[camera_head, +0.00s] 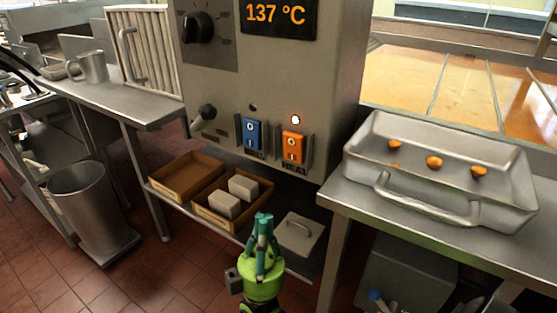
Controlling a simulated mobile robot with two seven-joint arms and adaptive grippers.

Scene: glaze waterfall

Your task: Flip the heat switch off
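The orange heat switch (293,147) is on the front of the grey machine (320,80), above a label that reads HEAT. It carries 0 and I marks, and a small lamp (295,119) above it glows. Which way the rocker is tipped is too small to tell. My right gripper (263,216), green with teal fingers, points up below and left of the heat switch, clear of it. Its fingers are together and hold nothing visible.
A blue switch (252,133) sits close left of the orange one, under an unlit lamp. A lever (206,113) is further left. The display (277,14) reads 137 °C. A metal pan (440,208) stands on the right counter.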

